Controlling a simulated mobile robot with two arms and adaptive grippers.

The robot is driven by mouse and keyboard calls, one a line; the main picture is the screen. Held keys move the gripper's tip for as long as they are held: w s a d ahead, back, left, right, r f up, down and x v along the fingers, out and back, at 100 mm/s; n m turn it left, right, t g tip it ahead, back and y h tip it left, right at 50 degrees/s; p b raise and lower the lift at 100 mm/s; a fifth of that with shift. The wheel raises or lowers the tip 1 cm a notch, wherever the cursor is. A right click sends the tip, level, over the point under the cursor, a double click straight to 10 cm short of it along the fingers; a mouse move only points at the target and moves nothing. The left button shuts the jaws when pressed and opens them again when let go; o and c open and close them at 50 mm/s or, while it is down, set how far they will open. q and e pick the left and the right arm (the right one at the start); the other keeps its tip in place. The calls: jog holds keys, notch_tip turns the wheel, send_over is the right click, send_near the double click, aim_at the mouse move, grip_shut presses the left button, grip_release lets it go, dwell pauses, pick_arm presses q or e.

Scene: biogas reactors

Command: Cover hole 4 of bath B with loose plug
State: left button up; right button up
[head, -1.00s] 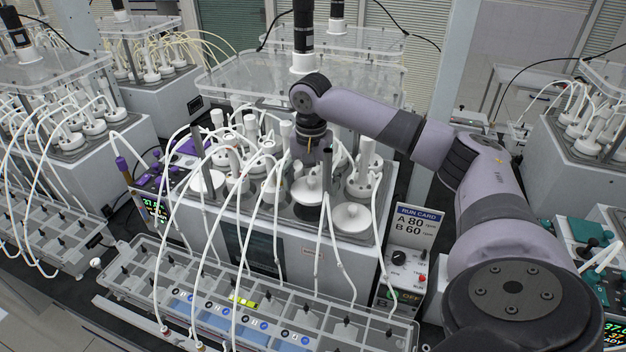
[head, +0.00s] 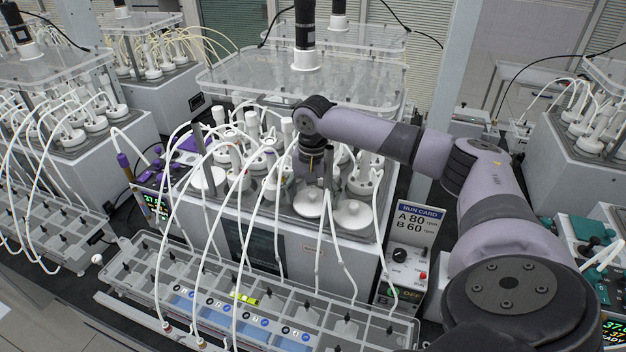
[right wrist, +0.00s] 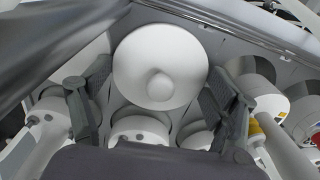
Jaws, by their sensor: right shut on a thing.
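The loose plug is a white disc with a central knob (right wrist: 158,62). In the head view this plug (head: 308,203) is at the front of the middle bath (head: 362,249), left of another white disc plug (head: 353,215). My right gripper (right wrist: 160,85) is shut on the plug, with one grey finger on each side of the disc. In the head view the right gripper (head: 312,165) is partly hidden among tubes and vessels. The hole under the plug is hidden, so I cannot tell whether the plug rests on the bath top. My left gripper is out of view.
White vessels (head: 362,182) with tubes crowd the bath, and vessels also stand beside the fingers in the wrist view (right wrist: 255,92). Thin white tubes (head: 275,230) hang in front, down to a compartmented rack (head: 345,310). A clear raised tray (head: 350,85) is behind.

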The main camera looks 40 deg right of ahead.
jog(key=o, duration=1.1)
notch_tip(320, 180, up, 12)
jog(key=shift+f, duration=0.1)
dwell(0.9)
